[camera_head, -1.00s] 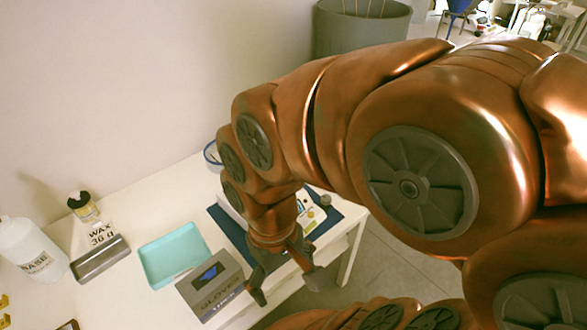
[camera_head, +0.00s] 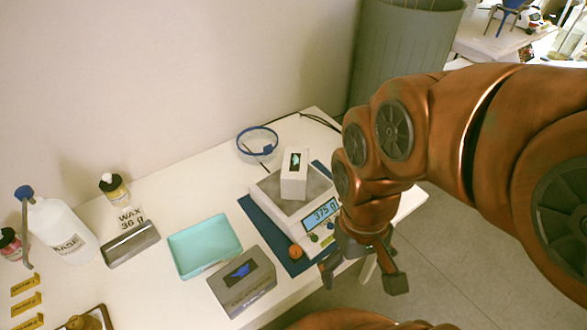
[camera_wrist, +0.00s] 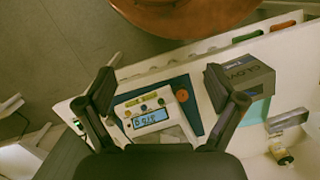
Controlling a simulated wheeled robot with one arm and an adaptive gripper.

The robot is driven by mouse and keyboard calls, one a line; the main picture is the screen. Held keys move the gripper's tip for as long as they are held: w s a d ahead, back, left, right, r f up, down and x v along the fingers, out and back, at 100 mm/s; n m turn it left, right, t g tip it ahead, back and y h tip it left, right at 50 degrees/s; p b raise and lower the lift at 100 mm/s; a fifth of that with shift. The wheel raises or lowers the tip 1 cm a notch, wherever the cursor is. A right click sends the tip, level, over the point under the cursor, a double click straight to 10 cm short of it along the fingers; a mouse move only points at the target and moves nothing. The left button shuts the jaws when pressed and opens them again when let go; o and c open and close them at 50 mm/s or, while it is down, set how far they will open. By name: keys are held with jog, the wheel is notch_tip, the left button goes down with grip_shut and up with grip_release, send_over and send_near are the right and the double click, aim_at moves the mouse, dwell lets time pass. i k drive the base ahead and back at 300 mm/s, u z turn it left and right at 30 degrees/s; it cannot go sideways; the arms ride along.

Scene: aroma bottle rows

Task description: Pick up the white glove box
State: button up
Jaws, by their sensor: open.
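A white box (camera_head: 293,178) with a dark and blue printed panel stands upright on the pan of a digital scale (camera_head: 324,238); its lettering is too small to read. A grey box marked as gloves (camera_head: 243,284) lies on the table nearer the front edge; it also shows in the wrist view (camera_wrist: 246,80). My gripper (camera_head: 360,277) is open and empty, near the table's front edge, to the right of the grey box and in front of the scale. In the wrist view my gripper (camera_wrist: 165,100) has its fingers spread on either side of the scale display (camera_wrist: 150,118). The white box is not clearly visible there.
The scale sits on a blue mat (camera_head: 277,242) with an orange round object (camera_head: 295,252). A turquoise tray (camera_head: 205,245), a wax block (camera_head: 131,244) and a base bottle (camera_head: 62,228) stand to the left. A blue-rimmed round item (camera_head: 257,140) lies behind. Open floor is at right.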

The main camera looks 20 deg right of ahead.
aim_at(295, 166)
jog(key=u, duration=3.15)
jog(key=k, duration=1.2)
jog(key=u, duration=0.25)
